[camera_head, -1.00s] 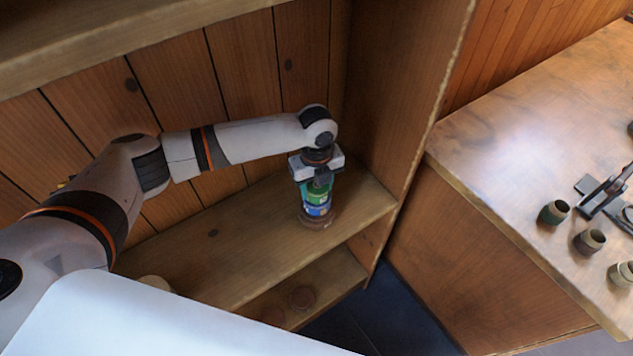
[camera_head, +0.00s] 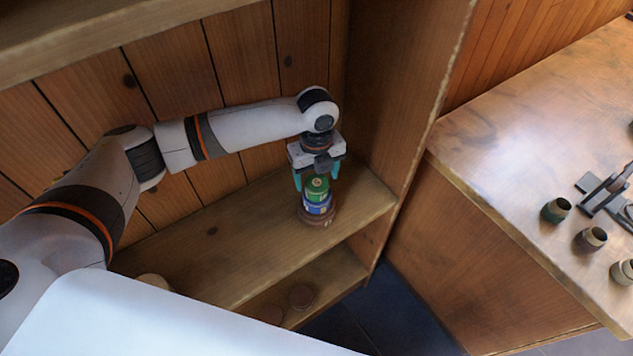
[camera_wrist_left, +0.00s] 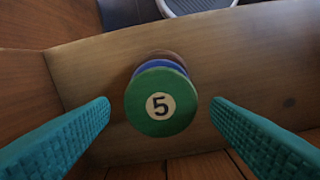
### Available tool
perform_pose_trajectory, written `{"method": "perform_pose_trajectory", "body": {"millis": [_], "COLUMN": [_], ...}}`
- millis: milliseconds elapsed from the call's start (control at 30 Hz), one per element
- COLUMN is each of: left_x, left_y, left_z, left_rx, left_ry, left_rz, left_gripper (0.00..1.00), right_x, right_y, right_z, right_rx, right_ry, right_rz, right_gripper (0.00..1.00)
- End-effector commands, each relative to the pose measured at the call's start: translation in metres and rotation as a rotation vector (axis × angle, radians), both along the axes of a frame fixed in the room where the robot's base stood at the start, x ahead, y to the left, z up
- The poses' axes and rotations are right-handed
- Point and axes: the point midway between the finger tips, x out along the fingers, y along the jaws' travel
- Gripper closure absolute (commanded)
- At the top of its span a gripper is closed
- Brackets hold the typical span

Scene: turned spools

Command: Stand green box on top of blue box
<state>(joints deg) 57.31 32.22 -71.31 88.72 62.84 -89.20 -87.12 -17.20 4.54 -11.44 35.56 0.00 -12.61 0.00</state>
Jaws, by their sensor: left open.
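The green box (camera_head: 317,187) is a round spool-like piece with a pale disc on top. In the left wrist view the green box (camera_wrist_left: 160,102) shows a "5". It stands on the blue box (camera_head: 317,206), which shows as a blue rim (camera_wrist_left: 158,66) behind it in the wrist view. Both look upright, stacked on a brown round base (camera_head: 317,219) on the shelf. My left gripper (camera_head: 318,180) points down over the stack, open, with its teal fingers apart on either side and clear of the green box. My right gripper is not in view.
The wooden shelf (camera_head: 215,262) has a side wall (camera_head: 392,110) close to the right of the stack. A lower shelf holds brown round pieces (camera_head: 301,296). A counter (camera_head: 520,150) at the right carries several small cups (camera_head: 555,210).

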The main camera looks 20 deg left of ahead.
Motion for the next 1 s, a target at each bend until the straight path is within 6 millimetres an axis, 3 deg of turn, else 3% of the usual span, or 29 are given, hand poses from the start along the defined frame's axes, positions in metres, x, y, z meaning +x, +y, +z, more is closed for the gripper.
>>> {"method": "perform_pose_trajectory", "body": {"millis": [200, 400, 600, 1000], "left_x": [0.001, 0.001, 0.000, 0.000], "left_y": [0.000, 0.000, 0.000, 0.000], "left_z": [0.047, 0.079, 0.090, 0.090], "left_rx": [0.000, 0.000, 0.000, 0.000], "left_ry": [-0.004, -0.003, 0.000, 0.000], "left_rz": [-0.001, 0.000, 0.001, 0.000], "left_gripper": [0.28, 0.28, 0.28, 0.28], "right_x": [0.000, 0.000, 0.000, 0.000], "right_y": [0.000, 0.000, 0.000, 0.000], "right_z": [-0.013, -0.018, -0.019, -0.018], "right_rx": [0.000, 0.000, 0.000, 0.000], "right_ry": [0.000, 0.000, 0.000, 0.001], "right_rz": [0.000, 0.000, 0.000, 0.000], "right_gripper": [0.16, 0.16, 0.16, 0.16]}}
